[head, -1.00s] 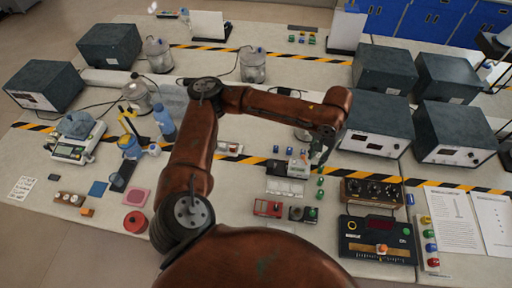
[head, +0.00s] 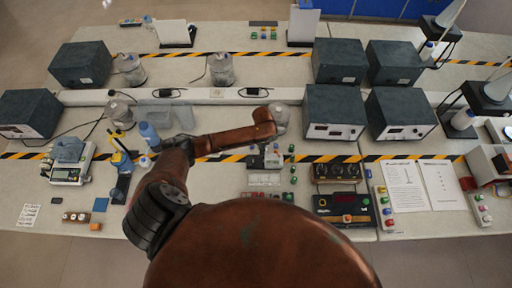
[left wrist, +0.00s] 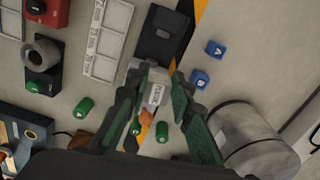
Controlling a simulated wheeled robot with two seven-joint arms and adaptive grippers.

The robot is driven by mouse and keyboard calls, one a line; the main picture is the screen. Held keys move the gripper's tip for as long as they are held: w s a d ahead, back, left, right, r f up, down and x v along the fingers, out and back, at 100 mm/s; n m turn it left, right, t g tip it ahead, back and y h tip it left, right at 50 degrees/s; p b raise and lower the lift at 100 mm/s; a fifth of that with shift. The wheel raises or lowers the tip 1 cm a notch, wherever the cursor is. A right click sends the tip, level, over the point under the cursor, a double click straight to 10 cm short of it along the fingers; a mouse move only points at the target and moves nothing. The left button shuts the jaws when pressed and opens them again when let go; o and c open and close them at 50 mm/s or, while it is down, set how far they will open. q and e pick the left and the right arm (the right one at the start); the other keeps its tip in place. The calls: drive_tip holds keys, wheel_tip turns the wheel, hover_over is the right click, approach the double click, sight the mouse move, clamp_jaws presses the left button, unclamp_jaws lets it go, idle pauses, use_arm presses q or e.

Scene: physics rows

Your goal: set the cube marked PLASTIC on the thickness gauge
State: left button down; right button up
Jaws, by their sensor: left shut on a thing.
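My left gripper (left wrist: 155,92) is shut on a pale cube (left wrist: 154,94) with dark lettering that seems to read PLASTIC. In the head view the left gripper (head: 264,158) is small and partly hidden by its arm. A dark device with a black panel (left wrist: 161,34) lies just beyond the fingertips, across the striped tape; it may be the thickness gauge. A pale part shows between it and the cube, and I cannot tell whether the cube touches it. My right gripper is not in view.
A grey cylindrical vessel (left wrist: 245,135) stands close beside one finger. A pale slotted tray (left wrist: 108,38) lies nearby.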

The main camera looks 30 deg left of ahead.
use_arm(q)
drive_tip(key=s+f, duration=0.1)
drive_tip(key=s+a+f+m, duration=0.1)
drive_tip(key=shift+s+a+f, duration=0.15)
drive_tip(key=shift+a+f, duration=0.15)
drive_tip(key=shift+f, duration=0.05)
drive_tip(key=shift+f+b, duration=0.85)
drive_tip(key=shift+f, duration=0.1)
wheel_tip(320, 180, down, 3)
drive_tip(key=b, duration=0.3)
drive_tip(key=shift+r, duration=0.1)
drive_tip(key=shift+f+b, duration=0.45)
drive_tip(key=shift+b, duration=0.15)
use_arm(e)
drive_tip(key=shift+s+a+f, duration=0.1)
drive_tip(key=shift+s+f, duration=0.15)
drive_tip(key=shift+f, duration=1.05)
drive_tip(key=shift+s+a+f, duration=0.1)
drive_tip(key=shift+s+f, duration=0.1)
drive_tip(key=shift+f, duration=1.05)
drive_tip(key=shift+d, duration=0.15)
use_arm(q)
drive_tip(key=shift+a+p, duration=0.15)
drive_tip(key=shift+p, duration=0.25)
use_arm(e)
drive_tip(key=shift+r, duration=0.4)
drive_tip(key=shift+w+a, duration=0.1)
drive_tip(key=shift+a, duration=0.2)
